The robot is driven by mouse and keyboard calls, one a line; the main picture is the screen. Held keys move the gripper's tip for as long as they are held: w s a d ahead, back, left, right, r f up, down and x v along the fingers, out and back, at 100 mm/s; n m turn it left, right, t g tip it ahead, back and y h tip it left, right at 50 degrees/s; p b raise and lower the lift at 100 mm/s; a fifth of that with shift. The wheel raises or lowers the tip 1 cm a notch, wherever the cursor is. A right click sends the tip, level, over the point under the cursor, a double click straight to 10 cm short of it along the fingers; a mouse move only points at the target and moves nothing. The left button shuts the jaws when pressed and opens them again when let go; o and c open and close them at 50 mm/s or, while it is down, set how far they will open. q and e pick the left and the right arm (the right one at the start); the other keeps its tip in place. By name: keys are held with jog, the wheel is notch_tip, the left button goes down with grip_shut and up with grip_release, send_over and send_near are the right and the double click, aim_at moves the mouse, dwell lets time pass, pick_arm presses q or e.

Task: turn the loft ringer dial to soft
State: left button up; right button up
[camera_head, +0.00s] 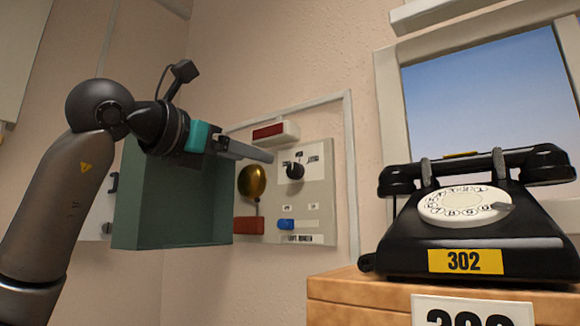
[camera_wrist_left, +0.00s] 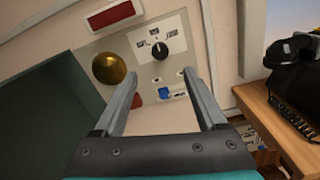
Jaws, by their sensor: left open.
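The loft ringer panel (camera_head: 322,210) is a pale plate on the wall. The dial's pointer setting is not clear. The dial also shows in the left wrist view (camera_wrist_left: 159,49), ahead of and between the fingers. My left gripper (camera_head: 264,155) is open and empty, its fingers apart and pointing at the panel just left of the dial in the head view. In the left wrist view the gripper (camera_wrist_left: 162,76) does not appear to touch the dial. My right gripper is out of view.
The panel also has a brass bell (camera_head: 252,181), a red block (camera_head: 249,225) and a blue slider (camera_head: 286,225). A dark red display (camera_head: 270,131) is above. A green box (camera_head: 175,205) stands left. A black phone (camera_head: 465,225) sits on a wooden stand (camera_head: 335,285) at right.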

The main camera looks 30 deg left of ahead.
aim_at(293, 169)
pick_arm(q)
jog(key=w+p, duration=0.1)
jog(key=w, duration=0.2)
jog(key=w+p, duration=0.1)
jog(key=w, duration=0.3)
jog(key=w+d, duration=0.1)
jog(key=w, duration=0.3)
jog(key=shift+w+p, duration=0.15)
jog(key=shift+p, duration=0.25)
jog(key=shift+w, duration=0.35)
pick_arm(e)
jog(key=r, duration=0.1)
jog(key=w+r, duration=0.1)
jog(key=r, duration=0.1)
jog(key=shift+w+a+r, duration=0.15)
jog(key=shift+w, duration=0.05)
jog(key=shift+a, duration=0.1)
pick_arm(q)
grip_shut()
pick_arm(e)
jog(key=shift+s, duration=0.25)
